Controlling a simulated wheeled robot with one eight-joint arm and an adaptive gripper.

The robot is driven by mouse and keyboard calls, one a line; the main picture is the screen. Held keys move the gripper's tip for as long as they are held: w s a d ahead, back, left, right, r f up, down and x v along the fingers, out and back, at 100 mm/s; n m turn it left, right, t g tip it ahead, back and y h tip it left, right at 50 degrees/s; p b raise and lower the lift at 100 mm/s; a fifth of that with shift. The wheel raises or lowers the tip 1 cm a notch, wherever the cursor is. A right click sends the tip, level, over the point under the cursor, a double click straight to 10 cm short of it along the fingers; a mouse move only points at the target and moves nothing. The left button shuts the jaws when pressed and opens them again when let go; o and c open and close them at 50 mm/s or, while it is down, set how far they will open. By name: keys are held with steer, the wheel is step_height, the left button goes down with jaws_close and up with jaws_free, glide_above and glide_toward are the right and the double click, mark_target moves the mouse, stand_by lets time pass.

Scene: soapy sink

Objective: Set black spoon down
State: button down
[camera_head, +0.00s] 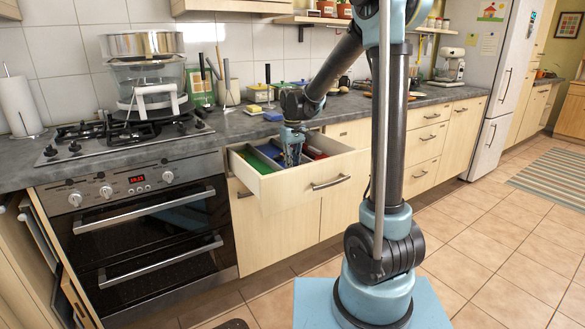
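My gripper (292,153) points down into an open drawer (290,192) below the counter. Its fingertips are among the drawer's contents and are too small to read as open or shut. I cannot make out a black spoon at or below the fingers; it may be hidden by the gripper or the drawer front. The drawer holds a green section (258,160) on the left, a blue area behind the gripper and a red section (314,152) on the right.
A gas stove (120,133) with a stacked steamer-like appliance (150,85) is left of the drawer, above an oven (150,240). Jars, a sponge and utensils crowd the counter behind my arm.

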steer(key=shift+f, duration=0.5)
steer(key=c, duration=1.9)
jaws_free()
steer(key=shift+f, duration=0.1)
step_height(320, 180, up, 12)
steer(key=shift+r, duration=0.1)
steer(key=shift+d, duration=0.1)
